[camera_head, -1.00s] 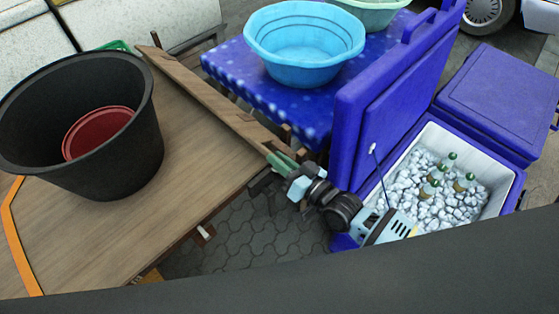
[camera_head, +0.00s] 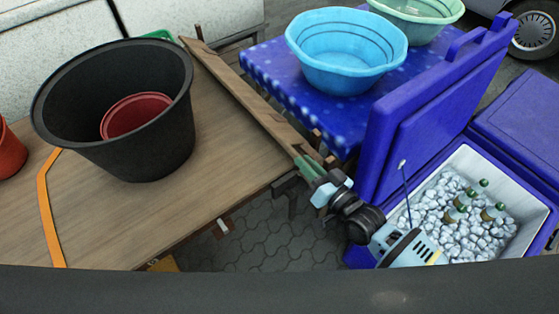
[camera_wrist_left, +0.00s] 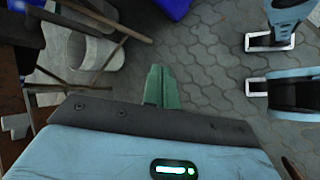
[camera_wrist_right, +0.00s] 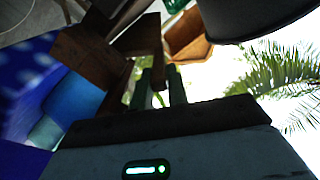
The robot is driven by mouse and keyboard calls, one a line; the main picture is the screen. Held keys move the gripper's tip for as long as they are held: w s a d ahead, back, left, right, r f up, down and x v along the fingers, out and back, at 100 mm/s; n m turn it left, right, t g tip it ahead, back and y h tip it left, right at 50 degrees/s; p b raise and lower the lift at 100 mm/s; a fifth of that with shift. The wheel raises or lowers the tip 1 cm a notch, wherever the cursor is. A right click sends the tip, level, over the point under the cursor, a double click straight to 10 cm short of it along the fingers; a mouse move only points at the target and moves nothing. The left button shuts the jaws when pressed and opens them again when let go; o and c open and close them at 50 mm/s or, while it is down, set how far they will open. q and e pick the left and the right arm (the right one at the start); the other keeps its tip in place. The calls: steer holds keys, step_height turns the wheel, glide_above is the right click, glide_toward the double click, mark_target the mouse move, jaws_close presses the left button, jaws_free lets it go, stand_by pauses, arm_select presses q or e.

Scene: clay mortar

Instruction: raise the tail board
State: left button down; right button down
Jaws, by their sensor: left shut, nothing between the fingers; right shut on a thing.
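The tail board (camera_head: 240,88) is a long brown wooden board along the right edge of the wooden bed (camera_head: 225,165). It stands tilted in the head view, with a gap to the blue table. My right gripper (camera_head: 309,168) is shut on the near end of the tail board. In the right wrist view, brown wood (camera_wrist_right: 85,55) shows close to the green fingers (camera_wrist_right: 160,88); the exact contact is dark. My left gripper (camera_wrist_left: 160,88) is shut and empty above grey paving. It is outside the head view.
A black tub (camera_head: 115,135) with a red bucket (camera_head: 136,115) stands on the bed. Right of the board is a blue-clothed table (camera_head: 275,75) with a blue basin (camera_head: 347,60). An open blue cooler (camera_head: 525,240) of ice and bottles is close to my right arm.

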arm_select(q)
steer(key=w+d+r+n+g+h, duration=0.1)
steer(key=w+d+r+n+h, duration=0.2)
steer(key=w+d+r+n, duration=0.15)
arm_select(e)
steer(key=shift+w+d+r, duration=0.15)
steer(key=shift+r, duration=0.1)
arm_select(q)
step_height(320, 180, up, 12)
steer(key=n+t, duration=0.4)
steer(key=n, duration=0.4)
glide_above(273, 179)
steer(key=s+a, duration=0.6)
steer(key=a, duration=0.2)
steer(key=shift+w+d+r+m+h, duration=0.1)
steer(key=shift+w+m+h, duration=0.15)
steer(key=shift+h, duration=0.15)
steer(key=x, duration=1)
arm_select(e)
steer(key=shift+f, duration=0.1)
arm_select(q)
steer(key=shift+w+d+r, duration=0.2)
steer(key=shift+d+r, duration=0.1)
steer(key=shift+r, duration=0.15)
steer(key=shift+w+d+r, duration=0.2)
steer(key=shift+d+r, duration=0.05)
steer(key=shift+r, duration=0.25)
steer(key=shift+w+d+r, duration=0.25)
steer(key=shift+d+r, duration=0.15)
steer(key=shift+r, duration=0.3)
